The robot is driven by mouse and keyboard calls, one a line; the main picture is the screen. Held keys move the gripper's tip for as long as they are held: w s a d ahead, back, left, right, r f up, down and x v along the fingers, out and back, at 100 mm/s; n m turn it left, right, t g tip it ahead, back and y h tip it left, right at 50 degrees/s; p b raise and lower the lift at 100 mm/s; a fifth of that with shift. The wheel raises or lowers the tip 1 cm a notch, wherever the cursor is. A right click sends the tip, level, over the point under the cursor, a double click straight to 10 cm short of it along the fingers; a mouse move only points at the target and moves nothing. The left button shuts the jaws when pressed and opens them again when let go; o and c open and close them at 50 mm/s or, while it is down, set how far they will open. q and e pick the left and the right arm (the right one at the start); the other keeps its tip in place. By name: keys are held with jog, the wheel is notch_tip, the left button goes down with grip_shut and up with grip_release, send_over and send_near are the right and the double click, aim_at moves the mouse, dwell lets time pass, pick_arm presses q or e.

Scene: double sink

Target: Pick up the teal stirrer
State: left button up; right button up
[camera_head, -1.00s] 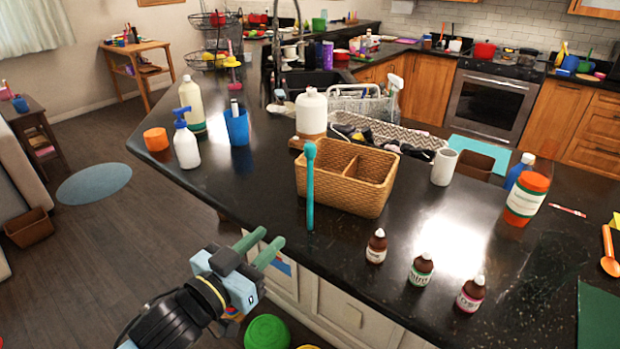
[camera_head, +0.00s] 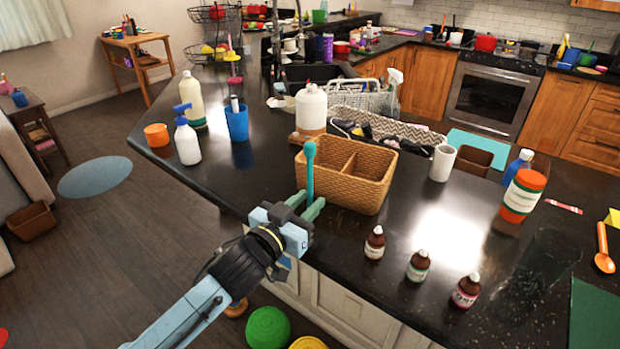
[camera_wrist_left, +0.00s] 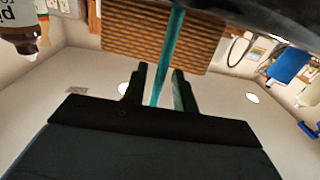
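The teal stirrer (camera_head: 310,172) stands upright, round end up, at the front left corner of the woven basket. In the left wrist view the stirrer (camera_wrist_left: 171,48) runs down between my finger pads, with a gap showing on either side. My left gripper (camera_head: 307,204) is open, with one finger on each side of the stirrer's lower part. The stirrer's bottom end is hidden by the gripper. My right gripper is not in view.
The two-compartment woven basket (camera_head: 345,190) stands right behind the stirrer. Several small brown bottles, among them one (camera_head: 374,243), stand to the right along the counter's front edge. A blue cup (camera_head: 237,124) and a white spray bottle (camera_head: 187,143) stand to the left.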

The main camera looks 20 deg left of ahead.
pick_arm(q)
jog(key=shift+w+d, duration=0.2)
jog(key=shift+w, duration=0.5)
grip_shut()
jog(key=shift+r, duration=0.1)
